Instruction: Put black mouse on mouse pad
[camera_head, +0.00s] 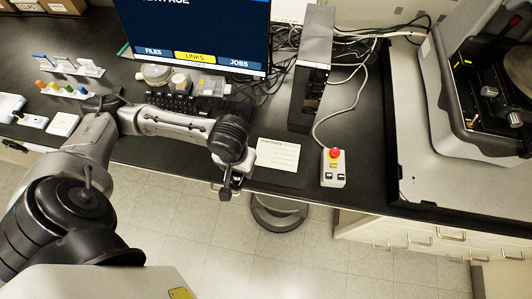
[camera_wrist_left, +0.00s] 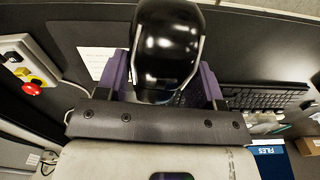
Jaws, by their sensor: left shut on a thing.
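The black mouse (camera_wrist_left: 167,45) is glossy with a light rim. In the left wrist view it sits between the two purple fingers of my left gripper (camera_wrist_left: 165,82), which is shut on it. In the head view my left gripper (camera_head: 236,176) is at the front edge of the black bench, left of the white note sheet; the mouse is not clearly distinguishable there. My right gripper is not in view.
A keyboard (camera_head: 186,105) lies below the monitor (camera_head: 200,30). The white note sheet (camera_head: 277,155) and a control box with a red button (camera_head: 333,168) lie to the right. A dark upright unit (camera_head: 311,75) and cables stand behind. The profiler (camera_head: 490,80) is far right.

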